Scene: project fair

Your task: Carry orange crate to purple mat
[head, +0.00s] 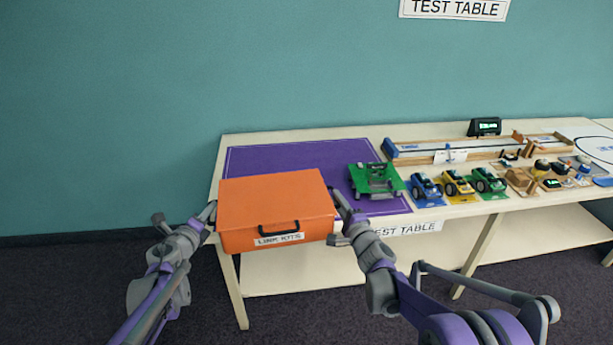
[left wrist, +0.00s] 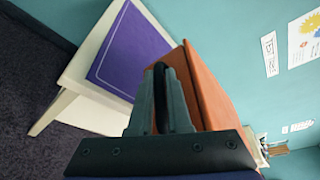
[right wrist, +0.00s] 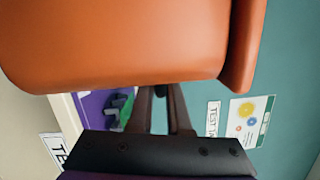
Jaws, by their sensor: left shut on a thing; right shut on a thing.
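The orange crate (head: 275,205) is a closed box with a black front handle and a "LINK KITS" label. It is held level between my two grippers, at the front edge of the table. In the head view it overlaps the front left part of the purple mat (head: 300,155). My left gripper (head: 212,212) is shut on its left side; the left wrist view shows the fingers at a dark side handle (left wrist: 160,85). My right gripper (head: 338,205) is shut at its right side; its exact grip is partly hidden by the crate. Whether the crate touches the table is unclear.
A green wheeled model (head: 375,180) stands on the mat's right part, close to the crate. Blue, yellow and green cars (head: 457,184) line the table to the right, with a wooden track (head: 455,150) behind. The mat's back left is clear.

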